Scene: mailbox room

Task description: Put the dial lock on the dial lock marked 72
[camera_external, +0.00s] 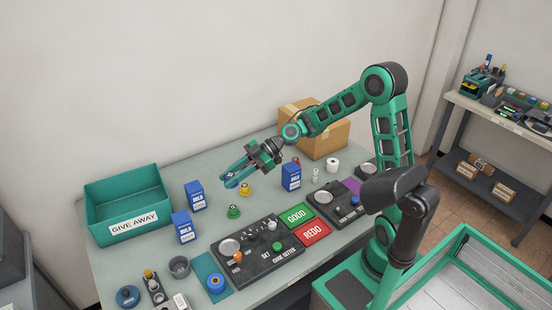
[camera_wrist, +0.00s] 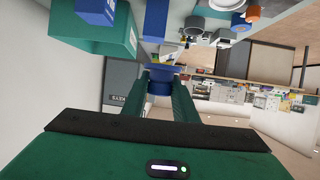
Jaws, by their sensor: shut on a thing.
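My gripper (camera_external: 234,178) is raised above the table, left of centre in the outside view. It is shut on a blue round piece, which looks like a dial lock (camera_wrist: 161,76) with a wide disc and narrower body. It sits between the green fingers in the wrist view. In the outside view the fingers mostly hide it. On the table, a blue dial (camera_external: 215,284) sits on a teal mat, and another dark blue dial (camera_external: 128,297) stands at the front left. The number 72 is not legible on either.
A green GIVE AWAY bin (camera_external: 124,197) stands at the left. Blue boxes (camera_external: 195,194) stand between it and my gripper. A black panel with knobs (camera_external: 256,253) is at the front, beside the green GOOD sign (camera_external: 296,215) and red REDO sign (camera_external: 314,233). A carton (camera_external: 322,142) stands behind.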

